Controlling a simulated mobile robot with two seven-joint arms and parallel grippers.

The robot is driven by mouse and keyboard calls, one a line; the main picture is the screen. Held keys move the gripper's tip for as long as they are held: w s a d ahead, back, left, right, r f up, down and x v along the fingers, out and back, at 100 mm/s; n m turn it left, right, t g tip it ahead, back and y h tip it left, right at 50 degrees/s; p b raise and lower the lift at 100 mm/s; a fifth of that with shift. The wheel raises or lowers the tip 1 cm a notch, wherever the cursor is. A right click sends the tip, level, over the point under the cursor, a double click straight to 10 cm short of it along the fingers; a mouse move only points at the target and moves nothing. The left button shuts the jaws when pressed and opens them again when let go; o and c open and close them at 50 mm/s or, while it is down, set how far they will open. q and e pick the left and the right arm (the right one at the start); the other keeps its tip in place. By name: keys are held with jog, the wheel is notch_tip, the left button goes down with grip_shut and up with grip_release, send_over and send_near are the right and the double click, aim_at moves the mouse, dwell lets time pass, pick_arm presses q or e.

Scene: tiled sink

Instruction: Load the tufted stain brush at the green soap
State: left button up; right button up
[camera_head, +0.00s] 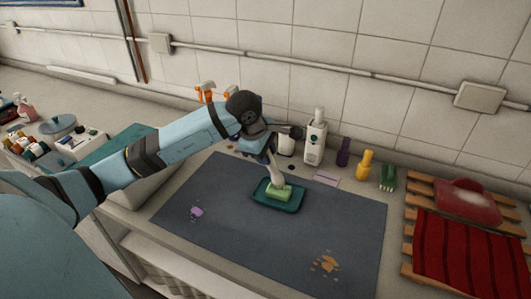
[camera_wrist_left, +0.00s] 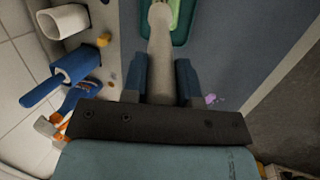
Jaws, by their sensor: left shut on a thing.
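My left gripper (camera_head: 270,153) is shut on the pale tufted stain brush (camera_head: 277,176), which points down from it over the mat. In the left wrist view the brush's pale handle (camera_wrist_left: 161,55) lies between the two blue fingers. The green soap (camera_head: 279,193) sits in a dark teal dish (camera_head: 294,207). The brush's lower end meets the soap's upper side in the head view; whether it presses on it I cannot tell. The soap (camera_wrist_left: 173,12) shows only in part at the top of the wrist view. My right gripper is not in view.
A dark blue-grey mat (camera_head: 235,235) holds the dish, a purple blob (camera_head: 196,212) and orange-brown crumbs (camera_head: 325,263). A white dispenser (camera_head: 314,143), a purple bottle (camera_head: 343,153), a yellow bottle (camera_head: 364,164) and a green brush (camera_head: 388,177) stand along the wall. Folded red cloth (camera_head: 470,255) lies right.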

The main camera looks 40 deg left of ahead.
pick_arm(q)
jog(key=shift+f+b, duration=0.6)
jog(key=shift+f, duration=0.05)
dwell(0.3)
jog(key=shift+b, duration=0.3)
dwell(1.1)
dwell(0.5)
jog(key=shift+r+p, duration=0.5)
jog(key=shift+r, duration=0.4)
jog(key=shift+r+p, duration=1.05)
jog(key=shift+r, duration=1.55)
